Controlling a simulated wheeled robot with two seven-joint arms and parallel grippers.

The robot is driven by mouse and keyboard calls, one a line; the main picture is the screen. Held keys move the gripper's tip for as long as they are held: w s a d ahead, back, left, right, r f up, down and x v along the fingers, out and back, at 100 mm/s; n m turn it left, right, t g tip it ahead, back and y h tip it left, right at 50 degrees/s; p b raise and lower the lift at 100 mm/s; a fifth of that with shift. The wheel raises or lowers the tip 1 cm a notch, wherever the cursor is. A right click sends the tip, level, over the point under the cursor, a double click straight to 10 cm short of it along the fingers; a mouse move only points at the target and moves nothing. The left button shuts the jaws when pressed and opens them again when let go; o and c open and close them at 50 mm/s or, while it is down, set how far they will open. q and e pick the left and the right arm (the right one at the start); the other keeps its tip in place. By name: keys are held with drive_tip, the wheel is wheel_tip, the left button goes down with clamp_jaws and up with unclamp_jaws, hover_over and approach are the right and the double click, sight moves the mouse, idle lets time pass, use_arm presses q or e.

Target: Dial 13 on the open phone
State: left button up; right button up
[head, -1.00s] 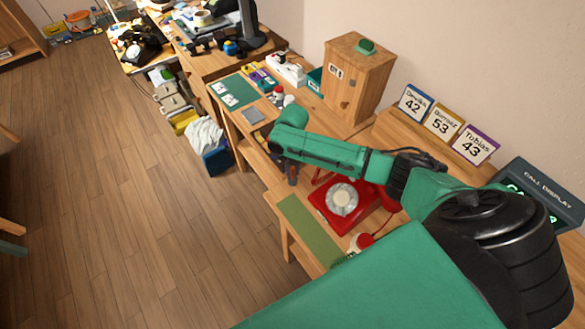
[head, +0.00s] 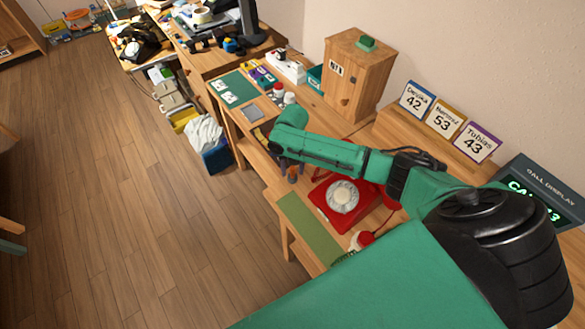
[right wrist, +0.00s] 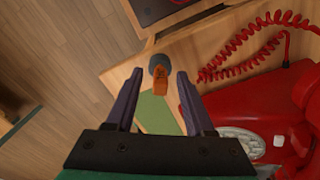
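The red dial phone (head: 327,211) with a pale round dial (head: 342,196) stands on the wooden desk, partly behind my right arm. In the right wrist view its red body (right wrist: 285,110) fills the right side, with part of the dial (right wrist: 245,140) at the lower edge. My right gripper (head: 291,176) is left of the phone in the head view. In the right wrist view its two dark fingers (right wrist: 158,78) are apart. An orange and blue-grey object (right wrist: 160,78) shows between them; I cannot tell whether they touch it. My left gripper is out of view.
A call display (head: 545,190) with green text ending in 13 stands at right. Name cards read 42 (head: 415,103), 53 (head: 443,124) and 43 (head: 476,144). A wooden cabinet (head: 365,80) stands behind. A green mat (head: 308,229) lies at the front edge. A coiled red cord (right wrist: 250,40) lies beside the phone.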

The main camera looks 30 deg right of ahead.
drive_tip(key=shift+r, duration=0.1)
wheel_tip(320, 180, up, 14)
drive_tip(key=b, duration=0.1)
drive_tip(key=shift+r+b, duration=0.2)
drive_tip(key=shift+b, duration=0.1)
idle(0.3)
